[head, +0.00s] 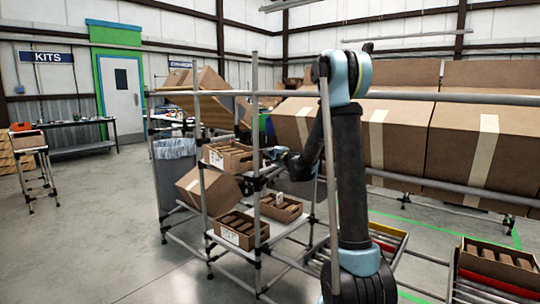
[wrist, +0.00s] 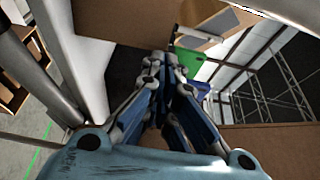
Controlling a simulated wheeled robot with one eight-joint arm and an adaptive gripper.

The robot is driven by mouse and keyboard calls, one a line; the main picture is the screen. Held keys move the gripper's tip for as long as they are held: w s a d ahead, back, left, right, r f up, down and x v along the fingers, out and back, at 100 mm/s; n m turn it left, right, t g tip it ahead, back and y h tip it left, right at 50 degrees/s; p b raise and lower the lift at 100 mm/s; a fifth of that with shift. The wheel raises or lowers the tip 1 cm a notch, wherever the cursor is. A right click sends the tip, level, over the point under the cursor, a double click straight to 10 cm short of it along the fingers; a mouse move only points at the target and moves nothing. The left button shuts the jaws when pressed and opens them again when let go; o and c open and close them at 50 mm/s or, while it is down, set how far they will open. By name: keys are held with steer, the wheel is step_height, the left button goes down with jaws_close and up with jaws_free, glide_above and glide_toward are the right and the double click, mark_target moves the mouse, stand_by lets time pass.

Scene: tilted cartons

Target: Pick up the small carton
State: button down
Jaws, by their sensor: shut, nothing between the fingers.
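My gripper (head: 279,154) reaches over the rack, beside the open-topped carton on the upper shelf, and it looks small and partly hidden. In the wrist view the gripper (wrist: 168,82) has its fingers drawn together with nothing held. Which box is the small carton is not certain. A tilted brown carton (head: 208,190) leans in the rack below the upper shelf. Open-topped cartons sit on the upper shelf (head: 230,157), on the lower shelf at front (head: 238,231) and behind it (head: 281,209). In the wrist view a brown cardboard face (wrist: 115,32) lies beyond the fingers.
Rack posts and rails (head: 255,120) stand close around my arm. Large taped cartons (head: 395,130) fill the right side. A grey bin (head: 175,170) stands behind the rack. Another carton tray (head: 498,262) is at lower right.

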steer(key=shift+w+a, duration=0.15)
steer(key=shift+a, duration=0.45)
steer(key=shift+w+a, duration=0.15)
steer(key=shift+a, duration=0.4)
